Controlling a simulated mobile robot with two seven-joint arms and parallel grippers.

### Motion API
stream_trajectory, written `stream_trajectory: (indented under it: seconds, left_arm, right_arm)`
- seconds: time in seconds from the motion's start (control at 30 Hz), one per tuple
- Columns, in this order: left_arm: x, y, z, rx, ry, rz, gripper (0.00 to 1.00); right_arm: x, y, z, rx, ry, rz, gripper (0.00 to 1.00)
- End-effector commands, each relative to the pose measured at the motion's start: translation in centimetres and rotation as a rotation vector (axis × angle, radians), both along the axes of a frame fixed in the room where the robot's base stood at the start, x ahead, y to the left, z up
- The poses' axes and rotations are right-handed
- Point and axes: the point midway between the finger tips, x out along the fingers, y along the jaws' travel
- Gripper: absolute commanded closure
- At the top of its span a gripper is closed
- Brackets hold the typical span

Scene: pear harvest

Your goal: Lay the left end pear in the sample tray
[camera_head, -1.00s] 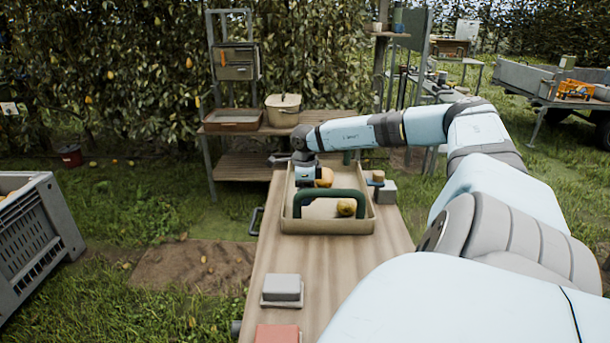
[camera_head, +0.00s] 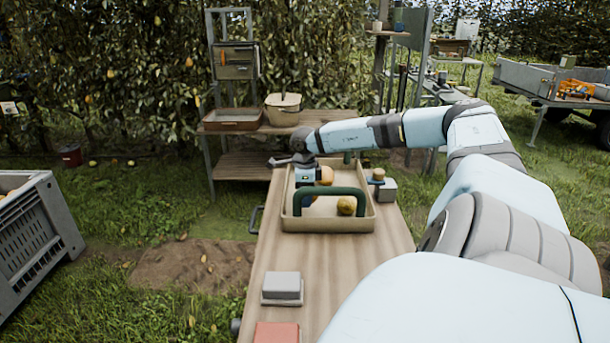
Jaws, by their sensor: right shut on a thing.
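A beige tray (camera_head: 330,226) with a green handle stands on the wooden bench. A yellow pear (camera_head: 346,206) lies in it, right of the middle and partly behind the handle. A second, more orange pear (camera_head: 326,176) shows right beside my right gripper, partly covered by it. My right gripper (camera_head: 307,200) points down into the left part of this tray, behind the handle. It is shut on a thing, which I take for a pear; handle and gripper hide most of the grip. My left gripper is not in view. I cannot tell which container is the sample tray.
The green handle (camera_head: 329,192) arches close in front of my gripper. A grey box (camera_head: 283,287) and a red block (camera_head: 277,332) lie nearer. A brown tray (camera_head: 232,126) and a pale basket (camera_head: 283,116) stand behind.

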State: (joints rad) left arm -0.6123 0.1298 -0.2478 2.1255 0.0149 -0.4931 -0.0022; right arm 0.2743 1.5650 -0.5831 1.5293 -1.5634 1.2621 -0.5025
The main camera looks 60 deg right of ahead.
Motion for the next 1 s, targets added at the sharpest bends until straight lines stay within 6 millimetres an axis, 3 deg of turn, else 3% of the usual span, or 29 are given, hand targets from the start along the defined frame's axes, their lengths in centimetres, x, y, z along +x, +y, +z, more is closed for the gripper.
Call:
stream_trajectory:
  seconds: [1.0]
  left_arm:
    - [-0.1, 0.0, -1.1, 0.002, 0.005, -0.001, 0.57]
  right_arm:
    - [0.0, 0.0, -1.6, 0.000, 0.000, 0.000, 0.46]
